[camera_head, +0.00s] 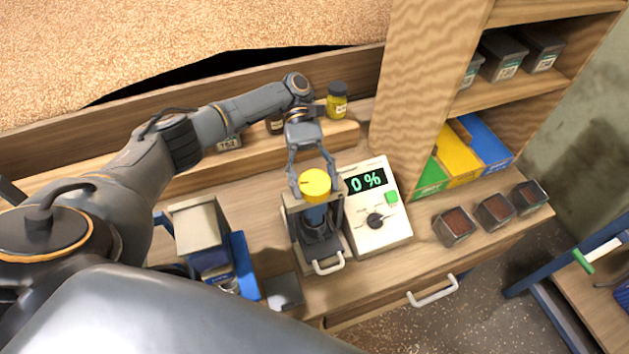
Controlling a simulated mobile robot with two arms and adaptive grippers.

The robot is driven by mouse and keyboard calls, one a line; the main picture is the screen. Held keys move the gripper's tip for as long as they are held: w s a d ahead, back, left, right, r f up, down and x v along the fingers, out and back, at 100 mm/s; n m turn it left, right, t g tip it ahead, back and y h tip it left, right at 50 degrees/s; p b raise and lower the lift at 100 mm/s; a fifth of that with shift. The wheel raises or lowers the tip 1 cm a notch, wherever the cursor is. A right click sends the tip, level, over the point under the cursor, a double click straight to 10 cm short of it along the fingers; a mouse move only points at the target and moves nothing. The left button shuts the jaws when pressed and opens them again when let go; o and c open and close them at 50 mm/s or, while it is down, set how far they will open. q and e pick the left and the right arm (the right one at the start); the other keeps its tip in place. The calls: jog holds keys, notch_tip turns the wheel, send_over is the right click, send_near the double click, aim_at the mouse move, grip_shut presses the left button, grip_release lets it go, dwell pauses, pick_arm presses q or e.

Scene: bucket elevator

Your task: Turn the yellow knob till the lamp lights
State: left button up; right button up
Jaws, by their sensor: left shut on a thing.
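The yellow knob (315,183) is a round cap on top of a small dark-framed device (309,222) on the wooden bench. My left gripper (314,182) reaches down from above, its two fingers on either side of the knob and shut on it. Beside the device stands a white control box (378,225) with a black dial, a green button and a display reading "0 %". I see no lit lamp that I can make out. My right gripper does not show.
A grey and blue machine (205,238) stands left of the device. A yellow-labelled jar (337,99) is on the ledge behind. Several small dark boxes (454,226) with brown contents line the bench at right. A wooden shelf (427,75) rises behind the control box.

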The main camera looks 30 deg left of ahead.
pick_arm(q)
jog(key=shift+w+m+g+y+b, duration=0.1)
jog(key=shift+m+g+y+b, duration=0.35)
jog(key=shift+m+g+y, duration=0.55)
jog(key=shift+m+g+y+b, duration=0.4)
jog(key=shift+m+y+b, duration=0.65)
jog(key=shift+m+y, duration=0.85)
jog(key=shift+y, duration=0.1)
jog(key=o, duration=1.2)
jog(key=shift+c, duration=0.2)
jog(key=shift+n+h+p, duration=0.4)
jog(key=shift+n+h, duration=0.2)
jog(key=shift+h, duration=0.1)
jog(key=shift+n+h, duration=0.3)
